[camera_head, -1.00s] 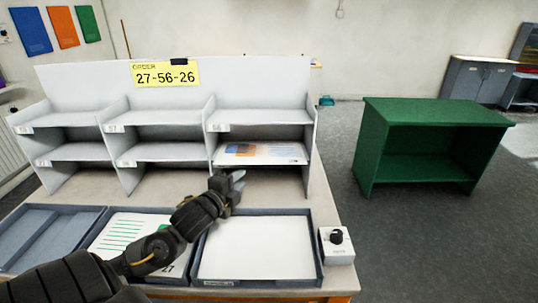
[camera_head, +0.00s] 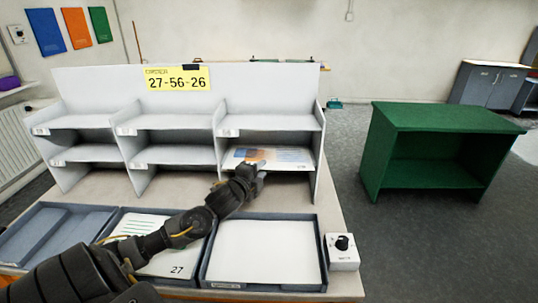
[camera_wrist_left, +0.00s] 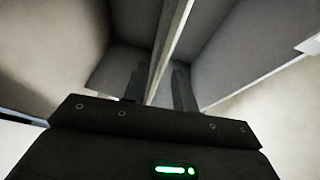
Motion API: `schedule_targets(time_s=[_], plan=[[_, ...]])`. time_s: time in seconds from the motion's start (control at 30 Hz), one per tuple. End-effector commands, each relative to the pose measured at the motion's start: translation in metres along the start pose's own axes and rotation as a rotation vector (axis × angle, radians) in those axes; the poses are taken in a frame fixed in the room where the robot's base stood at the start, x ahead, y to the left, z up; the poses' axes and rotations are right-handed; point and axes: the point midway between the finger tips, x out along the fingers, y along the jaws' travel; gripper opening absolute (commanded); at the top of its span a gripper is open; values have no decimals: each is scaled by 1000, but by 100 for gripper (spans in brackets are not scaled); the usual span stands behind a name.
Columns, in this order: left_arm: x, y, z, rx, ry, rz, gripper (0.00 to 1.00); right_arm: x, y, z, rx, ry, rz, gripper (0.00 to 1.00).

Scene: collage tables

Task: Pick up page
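The page (camera_head: 282,158), white with a blue and orange picture, lies flat in the lower right compartment of the grey shelf rack (camera_head: 100,88). My left gripper (camera_head: 256,175) is at the front edge of that compartment, and its wrist hides part of the page's front. In the left wrist view the left gripper's fingers (camera_wrist_left: 159,88) stand apart on either side of a thin light edge (camera_wrist_left: 167,55). I cannot tell there whether this edge is the page, the shelf board or both. A gap shows beside the right-hand finger. My right gripper is not in view.
A yellow order card (camera_head: 178,78) reads 27-56-26. In front of the rack are an empty-looking divided tray (camera_head: 100,211), a page marked 27 (camera_head: 160,262) and a tray with a blank white surface (camera_head: 265,250). A knob box (camera_head: 342,252) stands at right; a green shelf unit (camera_head: 440,118) stands beyond.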

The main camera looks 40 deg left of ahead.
Motion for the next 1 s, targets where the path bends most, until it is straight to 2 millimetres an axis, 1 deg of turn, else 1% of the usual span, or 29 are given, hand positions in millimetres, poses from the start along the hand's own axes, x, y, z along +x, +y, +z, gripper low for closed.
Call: schedule_targets(time_s=[0.03, 0.13, 0.3, 0.4, 0.6, 1.0], plan=[[7, -1, 0, -2, -2, 0, 28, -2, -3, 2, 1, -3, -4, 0], [15, 0, 0, -2, -1, 1, 28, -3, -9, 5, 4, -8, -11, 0], [17, 1, -1, -2, 1, 1, 28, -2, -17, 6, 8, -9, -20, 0], [16, 1, -1, -2, 0, 1, 27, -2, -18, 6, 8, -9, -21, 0], [16, 1, 0, -2, 0, 1, 1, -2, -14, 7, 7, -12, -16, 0], [16, 0, -1, -1, 0, 1, 0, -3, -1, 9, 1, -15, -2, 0]])
